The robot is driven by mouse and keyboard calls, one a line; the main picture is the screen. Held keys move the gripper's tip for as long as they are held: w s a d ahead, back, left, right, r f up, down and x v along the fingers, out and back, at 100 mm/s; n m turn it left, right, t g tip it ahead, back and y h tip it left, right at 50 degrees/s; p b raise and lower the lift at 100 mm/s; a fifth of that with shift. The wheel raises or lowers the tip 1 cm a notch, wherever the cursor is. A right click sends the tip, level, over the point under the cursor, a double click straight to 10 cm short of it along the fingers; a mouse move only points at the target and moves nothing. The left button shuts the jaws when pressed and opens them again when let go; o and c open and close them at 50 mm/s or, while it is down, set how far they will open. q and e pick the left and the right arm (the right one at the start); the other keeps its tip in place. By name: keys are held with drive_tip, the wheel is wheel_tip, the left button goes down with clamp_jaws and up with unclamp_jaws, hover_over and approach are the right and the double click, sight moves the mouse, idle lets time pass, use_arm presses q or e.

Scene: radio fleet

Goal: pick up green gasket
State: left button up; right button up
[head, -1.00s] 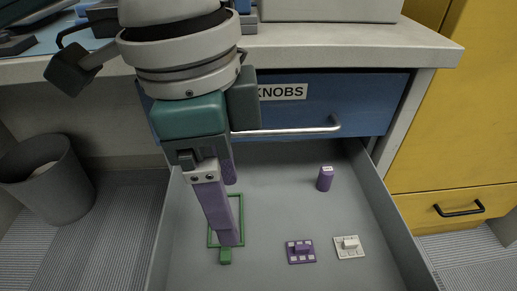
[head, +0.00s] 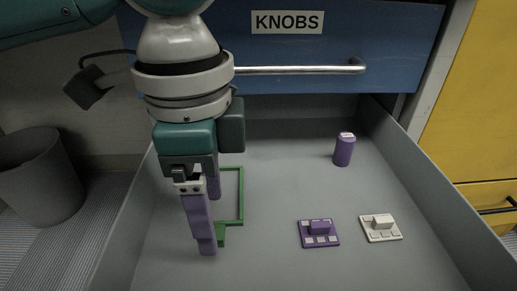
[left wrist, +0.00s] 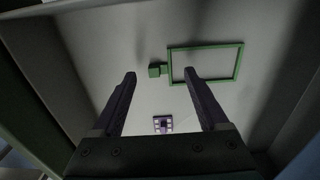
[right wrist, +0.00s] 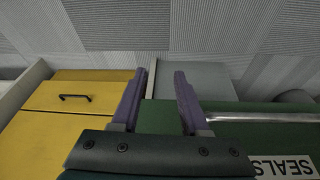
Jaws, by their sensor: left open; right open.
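The green gasket is a thin rectangular frame with a small block on one side, lying in the open grey drawer. Its right bar (head: 242,195) shows in the head view; my left gripper (head: 210,224) hides much of the rest. In the left wrist view the whole gasket (left wrist: 240,62) shows, with its block (left wrist: 155,71) between the two purple fingertips of my left gripper (left wrist: 160,74) as seen from there. The left gripper is open and points down over the block; the remaining gap is hard to judge. My right gripper (right wrist: 160,74) is open and empty, away from the gasket.
The drawer also holds a purple cylinder (head: 344,150), a purple keypad-like piece (head: 319,232) and a white one (head: 381,228). The drawer's right wall (head: 425,190) rises beside them. A blue KNOBS drawer (head: 400,40) is above. A grey bin (head: 42,178) stands left.

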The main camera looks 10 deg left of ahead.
sight(220, 226)
use_arm(q)
wheel_tip(220, 226, down, 3)
drive_tip(key=shift+r+b, duration=0.15)
drive_tip(key=shift+b, duration=0.25)
drive_tip(key=shift+r, duration=0.15)
clamp_jaws()
